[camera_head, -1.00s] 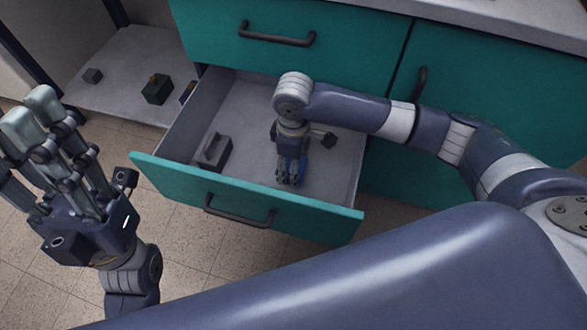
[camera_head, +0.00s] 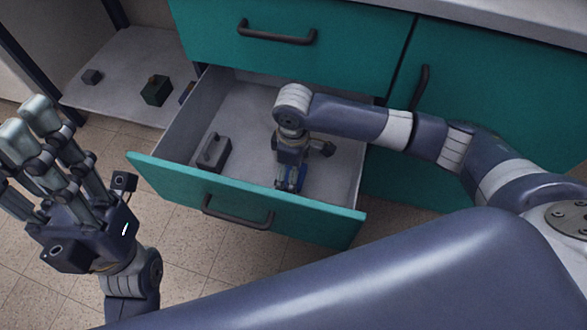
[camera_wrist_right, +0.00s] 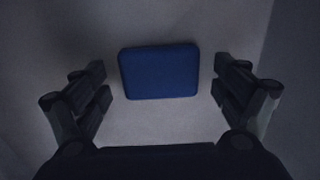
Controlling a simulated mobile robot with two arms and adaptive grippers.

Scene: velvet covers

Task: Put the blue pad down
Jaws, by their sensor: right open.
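The blue pad (camera_wrist_right: 160,72) lies flat on the grey drawer floor in the right wrist view, between the spread fingers of my right gripper (camera_wrist_right: 165,88). Clear gaps show between the pad and the fingers on both sides.
A grey block with a handle-like top (camera_head: 213,152) sits in the drawer's left part. Closed teal fronts (camera_head: 350,60) stand behind and right of the drawer.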

